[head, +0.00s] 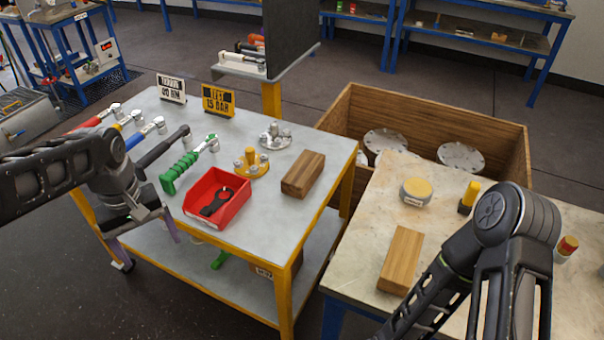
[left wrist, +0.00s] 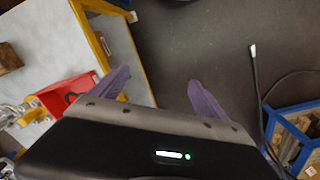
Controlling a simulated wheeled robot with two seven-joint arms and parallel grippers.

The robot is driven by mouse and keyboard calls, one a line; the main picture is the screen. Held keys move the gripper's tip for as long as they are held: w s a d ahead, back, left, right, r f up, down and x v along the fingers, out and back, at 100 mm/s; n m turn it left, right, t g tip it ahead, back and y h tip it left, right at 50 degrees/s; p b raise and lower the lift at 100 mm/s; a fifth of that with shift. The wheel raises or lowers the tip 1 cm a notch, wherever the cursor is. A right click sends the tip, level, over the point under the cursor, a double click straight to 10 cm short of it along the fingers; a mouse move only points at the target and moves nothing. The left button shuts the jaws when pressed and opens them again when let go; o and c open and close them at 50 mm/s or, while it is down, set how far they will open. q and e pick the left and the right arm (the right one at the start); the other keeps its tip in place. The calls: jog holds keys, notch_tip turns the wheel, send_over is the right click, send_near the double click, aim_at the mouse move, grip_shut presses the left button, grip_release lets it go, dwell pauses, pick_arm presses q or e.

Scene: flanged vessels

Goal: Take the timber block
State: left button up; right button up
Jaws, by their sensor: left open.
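Two timber blocks show in the head view. A brown one (head: 303,174) lies on the grey table, right of the red tray. A lighter one (head: 401,258) lies on the pale table at the right. A brown block (left wrist: 9,58) also shows at the left edge of the left wrist view, beyond the red tray. My left gripper (head: 145,231) is open and empty at the left edge of the grey table, with its purple fingers apart; the fingers show in the left wrist view (left wrist: 156,84) over the floor. It is well away from both blocks. My right gripper is out of view.
The red tray (head: 232,212) holds a black tool on the grey table (head: 275,228). Several wrenches, a green-handled tool (head: 185,170), flanged fittings (head: 251,163) and two signs stand around it. A wooden crate (head: 430,104) stands behind the pale table (head: 362,222). My right arm covers part of that table.

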pick_arm(q)
jog(key=s+d+f+m+h, duration=0.1)
jog(key=d+f+m, duration=0.1)
jog(key=d+f, duration=0.65)
jog(key=d+f+m+h, duration=0.15)
jog(key=d+f, duration=0.35)
jog(key=f, duration=0.7)
jog(key=s+d+f+m+h, duration=0.1)
jog(key=s+d+f, duration=0.9)
jog(key=s+f, duration=0.2)
jog(key=shift+s+d+f+m+t, duration=0.2)
jog(key=shift+s+f+m+t, duration=0.15)
jog(key=shift+s, duration=0.65)
jog(key=shift+h, duration=0.25)
jog(key=shift+c, duration=0.4)
